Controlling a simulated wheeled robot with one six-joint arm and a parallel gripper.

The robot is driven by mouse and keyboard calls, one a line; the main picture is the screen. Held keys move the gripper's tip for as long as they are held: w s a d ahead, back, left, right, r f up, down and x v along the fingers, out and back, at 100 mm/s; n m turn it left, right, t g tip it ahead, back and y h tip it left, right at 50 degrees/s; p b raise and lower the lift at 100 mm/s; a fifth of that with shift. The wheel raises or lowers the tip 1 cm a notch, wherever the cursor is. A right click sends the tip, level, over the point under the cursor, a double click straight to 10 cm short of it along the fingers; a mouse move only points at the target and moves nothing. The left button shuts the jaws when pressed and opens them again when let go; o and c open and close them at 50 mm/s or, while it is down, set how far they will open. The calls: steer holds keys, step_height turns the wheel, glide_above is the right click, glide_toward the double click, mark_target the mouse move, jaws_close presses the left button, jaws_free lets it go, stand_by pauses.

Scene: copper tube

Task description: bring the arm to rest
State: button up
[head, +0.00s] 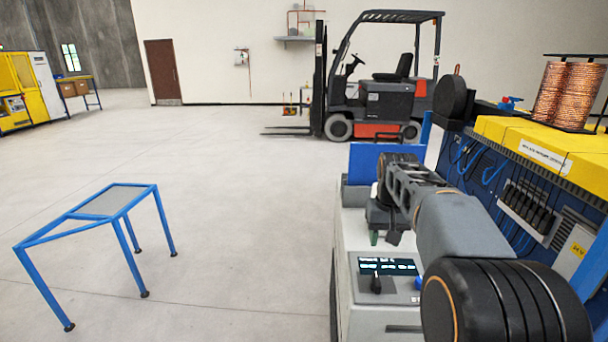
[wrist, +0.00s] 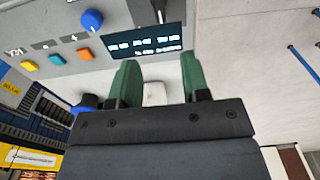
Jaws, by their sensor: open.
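My arm reaches forward over the grey control cabinet at the right of the head view. My gripper (wrist: 157,75) shows in the wrist view with two green fingers spread apart and no object between them. In the head view only a bit of green finger (head: 374,238) shows under the dark wrist; the rest is hidden by my arm. The fingers are close to the control panel (head: 402,284), which has a lit display, a dark lever and a blue knob. In the wrist view the display (wrist: 145,41) lies just beyond the fingertips. I cannot tell whether they touch anything.
A blue and yellow machine (head: 545,145) with copper coils (head: 568,92) stands close on the right. A blue-framed table (head: 105,204) stands at left on open floor (head: 230,180). A forklift (head: 375,100) is parked at the back. The floor between is clear.

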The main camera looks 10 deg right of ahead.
steer(key=f, duration=0.1)
steer(key=s+f, duration=0.1)
steer(key=s+a+f, duration=0.1)
steer(key=f, duration=0.1)
steer(key=shift+f, duration=0.1)
steer(key=s+a+f+n+t+p, duration=0.1)
steer(key=s+a, duration=0.3)
steer(key=s, duration=0.3)
steer(key=s+a+f+n+t, duration=0.1)
steer(key=s+a+t, duration=0.1)
steer(key=s+a, duration=0.3)
steer(key=s, duration=0.2)
steer(key=shift+s+f+p, duration=0.25)
steer(key=shift+s+p, duration=0.1)
steer(key=shift+a, duration=0.1)
